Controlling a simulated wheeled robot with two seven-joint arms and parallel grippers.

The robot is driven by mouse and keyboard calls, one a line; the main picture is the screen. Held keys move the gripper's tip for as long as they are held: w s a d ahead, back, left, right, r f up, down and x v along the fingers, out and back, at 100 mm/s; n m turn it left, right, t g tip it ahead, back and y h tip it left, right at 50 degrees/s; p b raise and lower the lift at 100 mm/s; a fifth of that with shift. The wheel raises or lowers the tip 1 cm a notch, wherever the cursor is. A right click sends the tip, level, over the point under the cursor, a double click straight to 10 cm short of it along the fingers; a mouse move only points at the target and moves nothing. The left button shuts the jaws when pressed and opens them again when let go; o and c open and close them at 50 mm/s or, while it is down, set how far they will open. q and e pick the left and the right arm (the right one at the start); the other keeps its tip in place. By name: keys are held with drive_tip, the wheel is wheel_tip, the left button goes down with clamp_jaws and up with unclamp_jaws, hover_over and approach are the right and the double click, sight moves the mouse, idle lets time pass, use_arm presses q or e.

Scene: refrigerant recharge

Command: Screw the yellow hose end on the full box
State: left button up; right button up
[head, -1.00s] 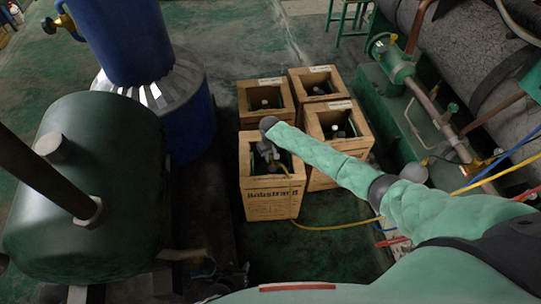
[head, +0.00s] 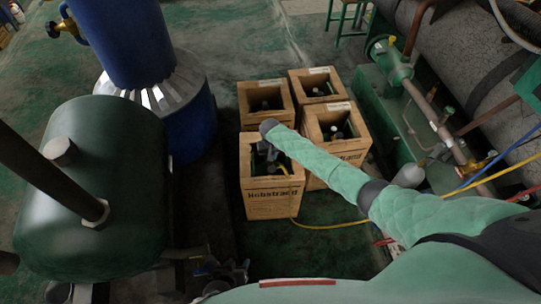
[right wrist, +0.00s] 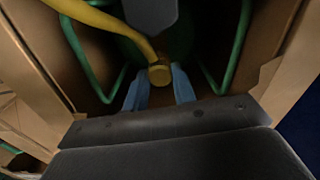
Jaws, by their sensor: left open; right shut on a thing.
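The front-left wooden box (head: 268,198) stands on the floor with an open top and dark lettering. My right arm reaches down to it, and my right gripper (right wrist: 160,88) is inside the opening. Its blue fingers are shut on the yellow hose end (right wrist: 160,75), below a dark part of what looks like a cylinder's valve. I cannot tell whether the end touches a fitting. The yellow hose (head: 335,226) runs from the box over the floor to the right. My left gripper (head: 222,270) is open and empty at the bottom, partly hidden and dark. Which box is full does not show.
More open wooden boxes (head: 265,97) with cylinders stand close behind and right. A dark green tank (head: 92,180) and a blue tank (head: 120,45) stand left. Green machinery with pipes (head: 395,68) stands right. Free floor lies beyond the boxes.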

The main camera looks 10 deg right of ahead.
drive_tip(key=shift+m, duration=0.3)
drive_tip(key=shift+s+m+p, duration=0.1)
drive_tip(key=shift+m+p, duration=0.8)
drive_tip(key=shift+p, duration=0.1)
drive_tip(key=o, duration=1.1)
drive_tip(key=shift+f, duration=0.1)
drive_tip(key=shift+c, duration=0.2)
drive_tip(key=shift+r, duration=3.9)
